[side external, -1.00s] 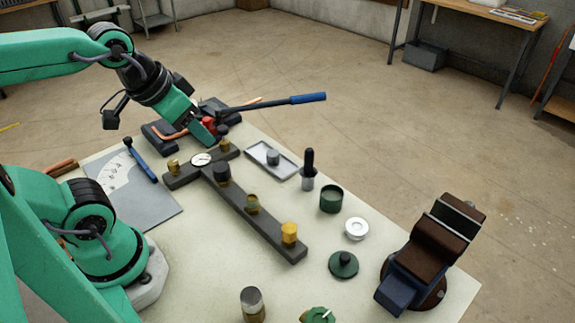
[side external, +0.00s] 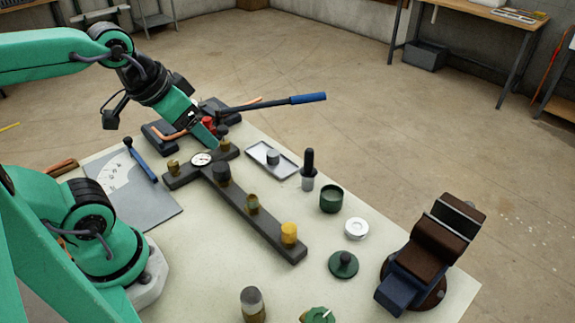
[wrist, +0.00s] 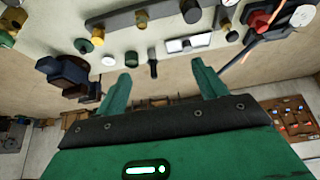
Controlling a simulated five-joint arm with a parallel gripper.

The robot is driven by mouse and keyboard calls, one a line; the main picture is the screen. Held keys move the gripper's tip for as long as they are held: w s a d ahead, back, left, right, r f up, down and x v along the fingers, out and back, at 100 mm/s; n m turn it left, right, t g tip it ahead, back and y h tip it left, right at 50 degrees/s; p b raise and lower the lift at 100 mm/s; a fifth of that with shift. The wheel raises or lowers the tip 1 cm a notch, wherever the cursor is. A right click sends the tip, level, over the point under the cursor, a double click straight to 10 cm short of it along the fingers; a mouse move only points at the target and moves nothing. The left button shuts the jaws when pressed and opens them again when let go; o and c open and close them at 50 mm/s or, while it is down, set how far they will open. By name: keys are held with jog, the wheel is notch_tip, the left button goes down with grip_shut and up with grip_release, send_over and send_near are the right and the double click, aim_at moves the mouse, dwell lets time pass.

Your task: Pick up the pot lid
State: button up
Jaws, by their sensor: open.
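The pot lid (side external: 343,264) is a dark green disc with a dark knob on top. It lies flat on the pale tabletop in the side view, in front of the small green pot (side external: 331,199), which stands apart from it. The lid also shows in the wrist view (wrist: 83,46), left of the white ring. My gripper (side external: 211,139) is at the far left part of the table, by the gauge bar, well away from the lid. In the wrist view its green fingers (wrist: 162,70) are spread with nothing between them.
A dark bar with fittings (side external: 245,210) crosses the table's middle. A white ring (side external: 356,229), a black-handled tool (side external: 308,170) and a shallow tray (side external: 271,161) stand near the lid's far side. A brown and blue vise (side external: 430,255) stands to its right. A blue-handled lever (side external: 305,98) sticks out behind.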

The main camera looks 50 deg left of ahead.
jog(key=shift+o, duration=1)
jog(key=n+g, duration=0.3)
jog(key=g, duration=0.3)
send_over(345, 257)
jog(key=f, duration=1.6)
jog(key=shift+a, duration=0.25)
jog(key=shift+d+f, duration=0.25)
jog(key=shift+f, duration=0.1)
jog(key=shift+f, duration=0.1)
jog(key=shift+f, duration=1.25)
